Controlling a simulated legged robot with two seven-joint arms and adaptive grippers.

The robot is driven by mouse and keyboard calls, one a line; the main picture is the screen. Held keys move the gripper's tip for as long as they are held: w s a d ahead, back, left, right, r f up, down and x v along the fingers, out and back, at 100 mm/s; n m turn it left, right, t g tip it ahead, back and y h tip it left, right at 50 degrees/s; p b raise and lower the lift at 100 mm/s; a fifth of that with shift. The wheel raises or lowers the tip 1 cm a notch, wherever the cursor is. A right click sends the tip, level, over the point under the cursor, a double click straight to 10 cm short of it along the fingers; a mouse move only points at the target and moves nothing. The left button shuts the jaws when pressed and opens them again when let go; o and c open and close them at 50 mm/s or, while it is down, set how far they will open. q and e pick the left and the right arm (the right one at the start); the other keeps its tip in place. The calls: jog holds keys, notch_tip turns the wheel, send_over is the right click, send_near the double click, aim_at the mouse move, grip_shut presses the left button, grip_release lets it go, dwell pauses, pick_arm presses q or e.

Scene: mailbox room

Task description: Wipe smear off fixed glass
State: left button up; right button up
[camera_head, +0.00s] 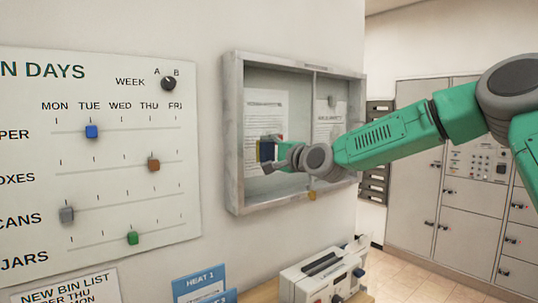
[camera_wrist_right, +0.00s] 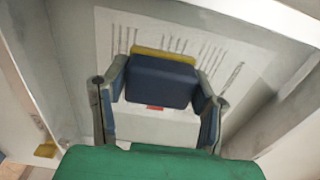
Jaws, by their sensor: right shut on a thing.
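A glass-fronted notice case (camera_head: 234,150) with a grey frame hangs on the wall, with papers behind its panes. A grey smear (camera_head: 332,101) shows on the right pane. My right gripper (camera_head: 268,153) is at the left pane, shut on a dark blue block with a yellow edge (camera_head: 264,150). In the right wrist view the blue block (camera_wrist_right: 160,82) sits between the two fingers, its yellow edge toward the paper (camera_wrist_right: 235,62). I cannot tell whether it touches the glass. My left gripper is in neither view.
A board with coloured sliders (camera_head: 100,160) is on the wall at left. A white device (camera_head: 320,278) and blue cards (camera_head: 200,283) stand below the case. Grey lockers (camera_head: 415,180) are at the right, with open floor before them.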

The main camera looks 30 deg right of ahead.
jog(key=shift+w+d, duration=0.1)
jog(key=shift+w, duration=0.1)
jog(key=shift+w+d+f, duration=0.1)
jog(key=shift+w+d, duration=0.15)
jog(key=shift+d, duration=0.1)
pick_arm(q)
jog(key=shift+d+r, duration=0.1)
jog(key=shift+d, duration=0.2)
pick_arm(e)
jog(key=shift+w, duration=0.15)
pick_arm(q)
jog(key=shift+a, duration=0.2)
